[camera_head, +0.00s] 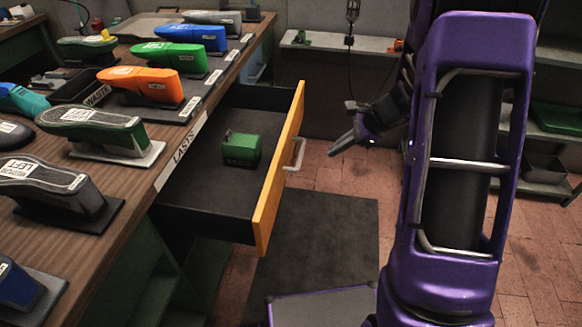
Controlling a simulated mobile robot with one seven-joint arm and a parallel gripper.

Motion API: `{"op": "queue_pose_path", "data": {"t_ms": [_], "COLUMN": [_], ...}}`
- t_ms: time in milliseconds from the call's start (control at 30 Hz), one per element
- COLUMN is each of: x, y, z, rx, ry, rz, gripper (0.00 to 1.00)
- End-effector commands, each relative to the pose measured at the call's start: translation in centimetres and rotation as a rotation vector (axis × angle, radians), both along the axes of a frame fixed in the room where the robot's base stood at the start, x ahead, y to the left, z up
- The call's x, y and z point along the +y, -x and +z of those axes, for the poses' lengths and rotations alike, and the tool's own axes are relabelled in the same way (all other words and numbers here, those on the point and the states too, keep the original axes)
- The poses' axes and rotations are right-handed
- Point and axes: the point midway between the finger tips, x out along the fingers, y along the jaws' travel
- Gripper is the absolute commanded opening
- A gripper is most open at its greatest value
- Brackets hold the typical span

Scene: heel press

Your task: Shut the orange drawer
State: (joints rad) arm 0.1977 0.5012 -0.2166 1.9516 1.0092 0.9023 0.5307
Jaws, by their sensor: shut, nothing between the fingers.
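The orange drawer (278,178) stands pulled out from under the wooden bench. Its orange front carries a silver bar handle (296,154) on the outer face. Inside the dark drawer lies a small green box (241,149) with a label. My gripper (332,152) is shut and empty. In the picture it appears a short way to the right of the handle, apart from it, with its fingers pointing left toward the drawer front.
The bench (125,202) holds several coloured shoe lasts on stands and a "LASTS" label on its edge. A dark mat (335,225) lies on the brick floor before the drawer. Shelves (553,150) stand at the right, and a ledge with a hanging tool (352,12) at the back.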

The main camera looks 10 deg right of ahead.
Motion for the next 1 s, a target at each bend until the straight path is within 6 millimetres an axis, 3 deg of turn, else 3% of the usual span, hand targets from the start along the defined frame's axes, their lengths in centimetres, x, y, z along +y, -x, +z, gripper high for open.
{"op": "queue_pose_path", "data": {"t_ms": [33, 100, 300, 467, 867, 1000], "x": [0.3, 0.9, 2.2, 3.4, 8.9, 11.0], "y": [1.7, 3.4, 5.4, 5.1, 3.3, 2.5], "z": [-1.5, -2.5, -3.6, -4.9, -10.8, -10.6], "rx": [0.061, 0.123, 0.2, 0.204, 0.203, 0.199], "ry": [-0.073, -0.152, -0.256, -0.261, -0.257, -0.256], "rz": [-0.041, -0.081, -0.129, -0.128, -0.126, -0.125], "gripper": [0.0, 0.0, 0.0, 0.0, 0.0, 0.0]}}
